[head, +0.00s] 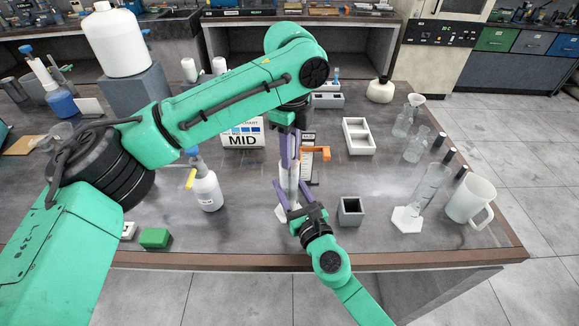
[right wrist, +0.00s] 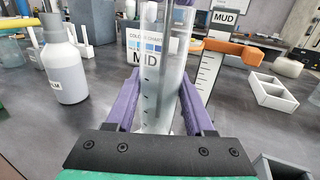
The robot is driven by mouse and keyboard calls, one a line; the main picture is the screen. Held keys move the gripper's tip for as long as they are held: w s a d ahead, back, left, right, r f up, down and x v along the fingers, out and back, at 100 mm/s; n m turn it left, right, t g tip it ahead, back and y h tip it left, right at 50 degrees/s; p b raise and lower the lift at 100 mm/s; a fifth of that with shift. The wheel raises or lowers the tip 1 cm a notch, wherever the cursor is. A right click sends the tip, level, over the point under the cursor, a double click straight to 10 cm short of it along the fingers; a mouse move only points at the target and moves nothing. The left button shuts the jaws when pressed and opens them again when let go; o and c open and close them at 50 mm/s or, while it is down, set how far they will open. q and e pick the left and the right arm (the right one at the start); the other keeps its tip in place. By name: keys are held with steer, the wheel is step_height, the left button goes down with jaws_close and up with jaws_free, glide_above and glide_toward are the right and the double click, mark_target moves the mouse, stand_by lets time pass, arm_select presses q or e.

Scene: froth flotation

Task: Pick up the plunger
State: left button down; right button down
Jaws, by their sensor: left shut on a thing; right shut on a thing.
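A clear, tall cylinder (right wrist: 163,95) stands upright on the table, between the purple fingers of my right gripper (right wrist: 160,100). That gripper is shut on the cylinder's wall, low down. In the head view the cylinder (head: 291,180) is partly covered by both grippers. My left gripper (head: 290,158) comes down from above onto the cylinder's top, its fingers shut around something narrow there. The plunger (right wrist: 160,18) seems to be the thin grey rod in the cylinder's upper part; its head is hidden by my left gripper.
An orange clamp on a scaled stand (right wrist: 207,75) is just right of the cylinder. A wash bottle (head: 206,188) is to the left, a grey square cup (head: 350,212) to the right. Glassware and a white jug (head: 470,200) stand further right.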

stand_by(0.4)
arm_select(q)
step_height(320, 180, up, 10)
steer(key=shift+r, duration=0.1)
arm_select(e)
steer(key=shift+f, duration=0.1)
stand_by(0.4)
arm_select(q)
step_height(320, 180, down, 10)
steer(key=shift+r, duration=0.15)
stand_by(0.4)
step_height(320, 180, up, 10)
steer(key=shift+f, duration=5)
